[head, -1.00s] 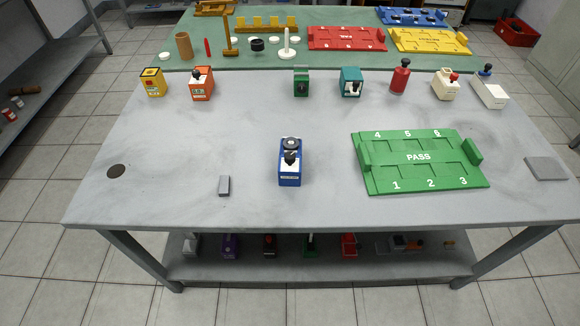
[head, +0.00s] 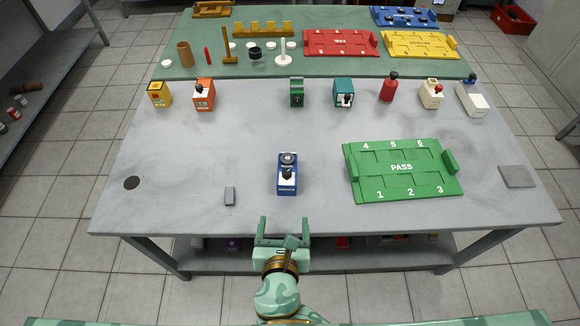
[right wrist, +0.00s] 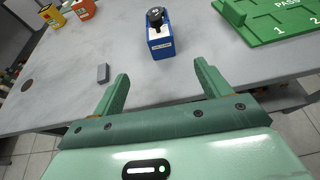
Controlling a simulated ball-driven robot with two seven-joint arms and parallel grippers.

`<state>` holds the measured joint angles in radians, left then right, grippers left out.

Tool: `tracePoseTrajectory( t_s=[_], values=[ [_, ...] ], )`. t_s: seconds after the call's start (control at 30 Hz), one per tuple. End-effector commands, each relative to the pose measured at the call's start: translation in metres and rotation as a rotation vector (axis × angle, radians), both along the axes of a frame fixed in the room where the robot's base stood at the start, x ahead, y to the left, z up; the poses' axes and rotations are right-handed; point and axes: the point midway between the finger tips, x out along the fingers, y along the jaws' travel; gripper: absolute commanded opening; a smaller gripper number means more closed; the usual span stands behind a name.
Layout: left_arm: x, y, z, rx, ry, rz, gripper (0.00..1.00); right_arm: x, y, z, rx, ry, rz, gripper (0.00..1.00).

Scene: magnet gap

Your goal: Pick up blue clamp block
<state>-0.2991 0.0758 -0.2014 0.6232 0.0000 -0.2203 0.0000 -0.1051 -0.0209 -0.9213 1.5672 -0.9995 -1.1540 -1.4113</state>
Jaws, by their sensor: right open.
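The blue clamp block (head: 287,176) stands on the grey table in the middle near the front, with a black knob on its top and a white label on its front. It also shows in the right wrist view (right wrist: 160,46), beyond the fingertips and between their lines. My right gripper (head: 283,226) is open and empty at the table's front edge, short of the block and not touching it. Its two green fingers show apart in the right wrist view (right wrist: 160,78). My left gripper is not in view.
A green PASS tray (head: 401,193) lies right of the block. A small grey piece (head: 229,196) lies to its left. Several coloured blocks, such as the orange one (head: 204,95), line the back of the grey table (head: 180,150). A grey plate (head: 517,177) lies far right.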

Motion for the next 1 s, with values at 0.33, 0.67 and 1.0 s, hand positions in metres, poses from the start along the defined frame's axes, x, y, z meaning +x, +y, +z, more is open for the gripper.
tracePoseTrajectory(
  t_s=[0.33, 0.67, 1.0],
  values=[
    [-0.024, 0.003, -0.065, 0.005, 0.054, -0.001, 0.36, 0.073, -0.004, -0.043, 0.000, 0.005, -0.001, 0.76],
    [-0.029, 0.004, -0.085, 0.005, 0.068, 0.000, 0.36, 0.102, -0.005, -0.049, 0.002, 0.004, -0.001, 0.76],
    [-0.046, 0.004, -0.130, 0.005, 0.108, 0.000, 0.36, 0.140, -0.007, -0.070, 0.002, 0.007, -0.001, 0.76]
  ],
)
